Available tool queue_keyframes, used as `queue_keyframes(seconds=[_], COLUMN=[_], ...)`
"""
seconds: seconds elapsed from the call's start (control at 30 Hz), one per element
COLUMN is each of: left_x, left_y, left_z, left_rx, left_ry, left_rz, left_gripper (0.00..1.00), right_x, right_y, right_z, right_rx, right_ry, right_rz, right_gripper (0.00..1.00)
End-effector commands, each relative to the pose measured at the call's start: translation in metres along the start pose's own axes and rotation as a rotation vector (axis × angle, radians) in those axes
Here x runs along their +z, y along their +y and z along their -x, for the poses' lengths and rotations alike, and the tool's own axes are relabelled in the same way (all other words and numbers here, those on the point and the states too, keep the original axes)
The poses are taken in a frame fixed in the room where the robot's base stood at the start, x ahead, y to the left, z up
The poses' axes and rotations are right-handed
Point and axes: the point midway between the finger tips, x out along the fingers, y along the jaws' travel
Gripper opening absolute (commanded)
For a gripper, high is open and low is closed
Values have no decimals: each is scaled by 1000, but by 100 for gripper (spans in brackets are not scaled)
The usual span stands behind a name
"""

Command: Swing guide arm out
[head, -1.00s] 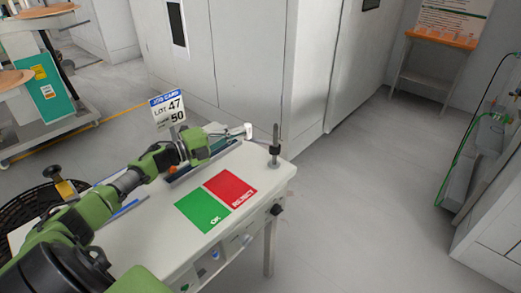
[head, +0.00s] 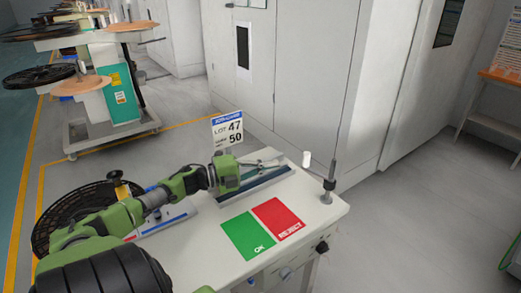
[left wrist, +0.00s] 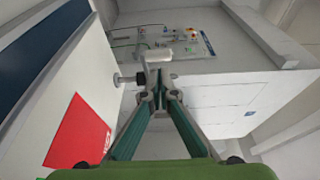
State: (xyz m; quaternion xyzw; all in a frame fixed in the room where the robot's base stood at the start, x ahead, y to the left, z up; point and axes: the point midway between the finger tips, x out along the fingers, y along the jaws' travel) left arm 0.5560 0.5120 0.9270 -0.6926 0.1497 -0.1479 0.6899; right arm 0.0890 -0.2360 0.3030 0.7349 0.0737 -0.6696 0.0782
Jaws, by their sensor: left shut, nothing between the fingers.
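A short white roller (head: 306,160) stands at the far right corner of the white bench, near an upright post (head: 329,185) with a dark collar. I take the roller to be the end of the guide arm; the link between it and the post is hard to make out. My left gripper (head: 281,161) reaches over the bench from the left, just left of the roller. In the left wrist view the shut, empty fingertips (left wrist: 160,84) lie just short of the white roller (left wrist: 156,56); contact cannot be told. My right gripper is not in view.
The bench top (head: 205,243) carries a green OK pad (head: 247,235), a red REJECT pad (head: 279,218) and a job card (head: 227,130). A black reel (head: 72,215) is at its left end.

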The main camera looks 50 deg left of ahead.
Motion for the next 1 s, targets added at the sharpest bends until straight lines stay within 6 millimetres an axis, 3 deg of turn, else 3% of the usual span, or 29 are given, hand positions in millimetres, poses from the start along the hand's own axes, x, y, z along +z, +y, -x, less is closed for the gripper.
queue_keyframes(seconds=[0.1,0.3,1.0], left_x=[0,1,2], left_y=[2,2,0], left_z=[18,36,38], left_rx=[4,1,0], left_ry=[0,1,1], left_rz=[1,1,1], left_gripper=[0,0,0], right_x=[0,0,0], right_y=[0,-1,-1], right_z=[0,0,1], right_rx=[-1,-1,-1], right_ry=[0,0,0], right_rz=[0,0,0], right_gripper=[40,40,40])
